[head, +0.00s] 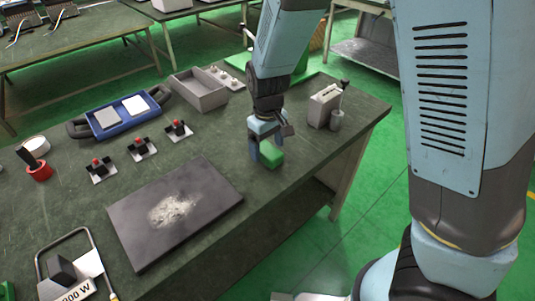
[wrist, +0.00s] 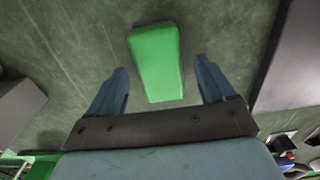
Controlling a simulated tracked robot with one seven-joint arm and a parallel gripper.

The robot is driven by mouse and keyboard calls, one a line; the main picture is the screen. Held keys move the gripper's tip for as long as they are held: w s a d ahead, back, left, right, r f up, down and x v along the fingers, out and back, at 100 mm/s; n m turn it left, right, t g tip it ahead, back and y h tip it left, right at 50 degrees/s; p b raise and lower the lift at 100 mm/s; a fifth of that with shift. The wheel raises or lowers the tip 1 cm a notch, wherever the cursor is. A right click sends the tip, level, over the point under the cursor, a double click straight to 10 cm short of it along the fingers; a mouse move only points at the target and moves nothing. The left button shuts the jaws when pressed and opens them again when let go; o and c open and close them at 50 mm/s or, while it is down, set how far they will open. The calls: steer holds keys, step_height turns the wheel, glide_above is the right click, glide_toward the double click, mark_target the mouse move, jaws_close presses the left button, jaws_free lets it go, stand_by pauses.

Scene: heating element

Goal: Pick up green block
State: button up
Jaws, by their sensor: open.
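The green block (head: 271,154) lies on the dark green worktable (head: 255,205), near its right part. In the wrist view the green block (wrist: 157,62) sits ahead of and partly between my two blue fingers. My gripper (head: 266,150) is open and empty, low over the table beside the block. The wrist view shows the open gripper (wrist: 160,85) with a gap on both sides of the block. In the head view one finger covers part of the block. I cannot tell the exact height of the fingertips above the table.
A dark square plate (head: 175,212) with a pale powdery patch lies left of the gripper. A grey open bin (head: 200,92), blue tray (head: 118,113) and several red-button switches (head: 141,147) lie further left.

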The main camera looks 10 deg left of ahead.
steer(key=shift+f, duration=1.15)
steer(key=c, duration=1.2)
steer(key=shift+c, duration=0.2)
steer(key=shift+r, duration=0.15)
